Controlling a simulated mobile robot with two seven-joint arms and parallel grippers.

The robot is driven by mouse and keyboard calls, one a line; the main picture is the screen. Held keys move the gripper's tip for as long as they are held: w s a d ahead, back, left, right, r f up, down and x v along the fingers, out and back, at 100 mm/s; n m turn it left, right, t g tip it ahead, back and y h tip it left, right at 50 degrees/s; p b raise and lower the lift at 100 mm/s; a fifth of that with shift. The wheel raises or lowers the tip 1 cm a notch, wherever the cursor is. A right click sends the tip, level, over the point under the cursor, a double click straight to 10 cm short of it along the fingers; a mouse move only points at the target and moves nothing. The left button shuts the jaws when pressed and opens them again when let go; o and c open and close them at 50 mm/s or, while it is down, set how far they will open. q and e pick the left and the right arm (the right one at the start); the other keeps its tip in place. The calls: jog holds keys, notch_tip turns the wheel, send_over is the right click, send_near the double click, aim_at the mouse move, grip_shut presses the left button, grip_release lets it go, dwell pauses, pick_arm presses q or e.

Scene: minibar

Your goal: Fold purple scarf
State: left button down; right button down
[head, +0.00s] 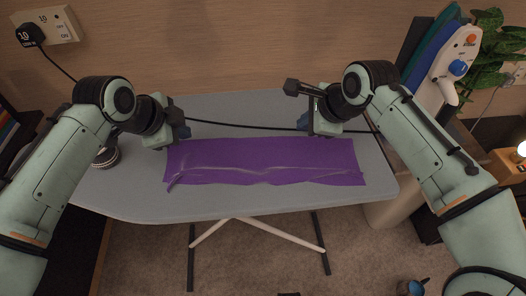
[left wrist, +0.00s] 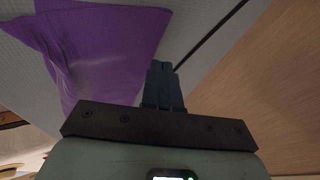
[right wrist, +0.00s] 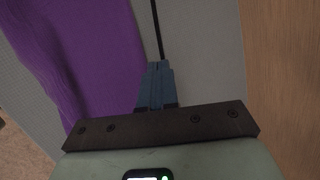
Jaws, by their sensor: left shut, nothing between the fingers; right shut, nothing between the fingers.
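The purple scarf (head: 265,160) lies as a wide, short strip along the front part of the grey ironing board (head: 240,205). Its surface has long creases, and a small flap sticks out at its lower left corner. My left gripper (head: 184,133) is shut and empty above the scarf's far left corner. In the left wrist view its fingers (left wrist: 163,85) are together beside the scarf (left wrist: 95,50). My right gripper (head: 305,124) is shut and empty just behind the scarf's far edge, right of its middle. In the right wrist view its fingers (right wrist: 157,85) are together beside the scarf (right wrist: 85,60).
A black cord (head: 245,125) runs across the board behind the scarf, from the wall socket (head: 48,27). A dark round object (head: 105,153) stands at the board's left end. A mug (head: 412,287) is on the floor.

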aim_at(186, 142)
pick_arm(q)
jog(key=shift+a, duration=0.75)
pick_arm(e)
jog(key=shift+d, duration=0.75)
